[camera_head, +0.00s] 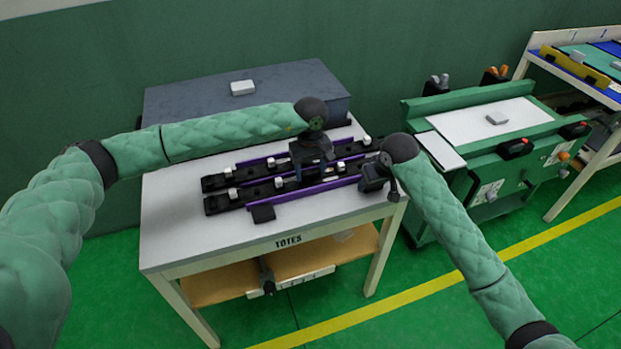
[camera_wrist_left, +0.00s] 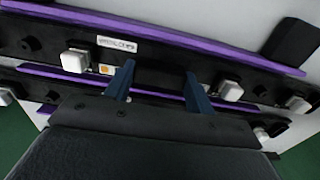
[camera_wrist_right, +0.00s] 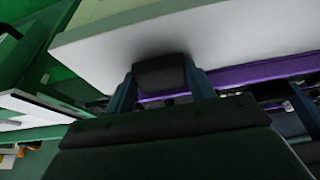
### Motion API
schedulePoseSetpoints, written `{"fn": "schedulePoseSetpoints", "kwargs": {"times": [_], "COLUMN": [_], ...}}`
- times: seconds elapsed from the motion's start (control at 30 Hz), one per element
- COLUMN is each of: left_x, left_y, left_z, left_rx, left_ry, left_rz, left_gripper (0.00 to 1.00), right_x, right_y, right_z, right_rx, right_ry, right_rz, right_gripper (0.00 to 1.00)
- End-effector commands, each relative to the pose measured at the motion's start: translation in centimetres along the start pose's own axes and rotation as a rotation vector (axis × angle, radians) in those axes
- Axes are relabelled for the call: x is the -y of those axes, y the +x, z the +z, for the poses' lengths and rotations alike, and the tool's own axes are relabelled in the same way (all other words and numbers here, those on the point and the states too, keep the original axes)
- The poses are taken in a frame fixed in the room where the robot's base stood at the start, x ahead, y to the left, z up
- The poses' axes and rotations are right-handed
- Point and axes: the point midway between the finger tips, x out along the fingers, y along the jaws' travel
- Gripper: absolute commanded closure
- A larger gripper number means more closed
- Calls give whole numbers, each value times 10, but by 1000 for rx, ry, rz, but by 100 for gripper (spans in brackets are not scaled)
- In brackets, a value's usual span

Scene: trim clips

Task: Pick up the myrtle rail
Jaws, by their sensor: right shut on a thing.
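Two long black rails lie side by side on the white table, the near rail (camera_head: 228,203) and the far rail (camera_head: 216,184). Each has a purple strip and several white clips; I cannot tell which is called myrtle. The near purple strip (camera_head: 310,190) has a black tab (camera_head: 263,213) near its left end. My left gripper (camera_head: 312,165) is over the rails; its fingers (camera_wrist_left: 160,72) are apart with nothing between them. My right gripper (camera_head: 377,184) is at the near rail's right end, shut on a second black tab (camera_wrist_right: 160,75) beside the purple strip.
A grey box (camera_head: 190,98) with a small white block (camera_head: 242,88) on top stands at the table's back. The table's (camera_head: 165,230) left and front are clear. A green bench (camera_head: 540,130) stands close on the right.

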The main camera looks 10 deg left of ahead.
Motion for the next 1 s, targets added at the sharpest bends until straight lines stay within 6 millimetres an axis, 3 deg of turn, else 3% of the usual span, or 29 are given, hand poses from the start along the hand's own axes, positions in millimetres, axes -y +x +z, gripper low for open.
{"fn": "schedulePoseSetpoints", "kwargs": {"times": [0.03, 0.13, 0.47, 0.8, 1.0], "left_x": [0, 0, 0, -1, -1], "left_y": [0, -1, -9, -68, -92], "left_z": [0, 0, -1, -1, 0], "left_rx": [0, 0, -2, -3, -2], "left_ry": [0, 0, 0, 1, 0], "left_rz": [0, 1, 1, 2, 1], "left_gripper": [61, 77, 78, 78, 78], "right_x": [0, 0, 0, 0, 0], "right_y": [0, -1, -1, 0, 0], "right_z": [0, 0, 0, 0, 0], "right_rx": [-1, -1, -1, -1, -1], "right_ry": [0, 0, 0, 0, 0], "right_rz": [0, 0, 0, 0, 0], "right_gripper": [74, 74, 74, 74, 74]}}
